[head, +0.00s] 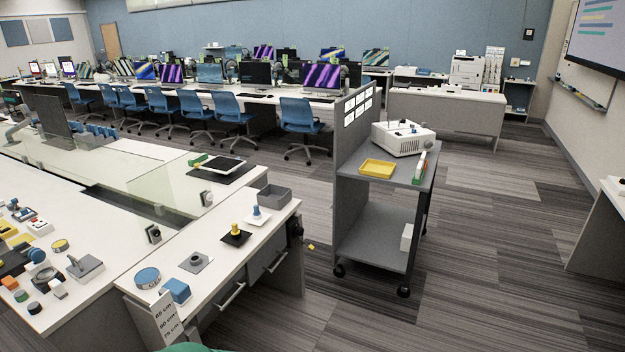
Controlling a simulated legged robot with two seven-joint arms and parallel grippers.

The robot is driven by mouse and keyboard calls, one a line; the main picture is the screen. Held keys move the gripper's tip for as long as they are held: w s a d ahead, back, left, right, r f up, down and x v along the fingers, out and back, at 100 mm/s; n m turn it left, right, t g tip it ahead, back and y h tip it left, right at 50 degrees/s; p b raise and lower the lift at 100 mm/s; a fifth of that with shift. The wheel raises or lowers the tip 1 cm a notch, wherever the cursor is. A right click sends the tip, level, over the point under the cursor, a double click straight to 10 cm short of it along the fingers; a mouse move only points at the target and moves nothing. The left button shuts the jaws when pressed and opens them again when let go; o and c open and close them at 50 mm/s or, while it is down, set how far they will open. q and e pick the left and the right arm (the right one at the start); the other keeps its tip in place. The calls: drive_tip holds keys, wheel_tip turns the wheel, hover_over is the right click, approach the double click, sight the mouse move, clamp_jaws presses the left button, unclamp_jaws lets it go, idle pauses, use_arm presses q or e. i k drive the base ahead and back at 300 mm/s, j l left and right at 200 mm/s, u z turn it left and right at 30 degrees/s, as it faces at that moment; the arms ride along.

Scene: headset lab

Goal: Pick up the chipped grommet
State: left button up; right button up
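I cannot tell for sure which thing is the chipped grommet; no chip shows at this size. A grey square plate with a round dark-centred ring (195,262) lies on the near white bench (222,275). A blue-topped round piece (148,278) sits to its left, near the bench's left edge. A small yellow piece (311,246) lies on the floor between the bench and the grey cart (375,187). Neither of my grippers is in view.
The bench also holds a blue block (176,290), a yellow knob on a black plate (235,235), and a grey open bin (275,196). The cart carries a yellow tray (377,169) and a white device (403,139). The carpet right of the cart is clear.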

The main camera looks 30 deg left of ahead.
sight(197, 262)
drive_tip(key=i+u, duration=0.65)
drive_tip(key=i, duration=0.25)
drive_tip(key=i+l+u, duration=0.15)
drive_tip(key=i+u, duration=0.2)
drive_tip(key=i+l+u, duration=0.35)
drive_tip(key=i, duration=0.2)
drive_tip(key=i+u, duration=0.2)
drive_tip(key=u, duration=0.25)
drive_tip(key=i+l+u, duration=0.1)
drive_tip(key=u, duration=0.4)
drive_tip(key=i+l+u, duration=0.15)
drive_tip(key=u, duration=0.3)
drive_tip(key=i+l+u, duration=0.2)
drive_tip(key=u, duration=0.25)
drive_tip(key=i+l+u, duration=0.1)
drive_tip(key=l+u, duration=0.2)
drive_tip(key=u, duration=0.15)
drive_tip(key=l+u, duration=0.25)
drive_tip(key=u, duration=0.25)
drive_tip(key=i+l+u, duration=0.15)
drive_tip(key=l+u, duration=0.15)
drive_tip(key=i+l+u, duration=0.1)
drive_tip(key=l+u, duration=0.2)
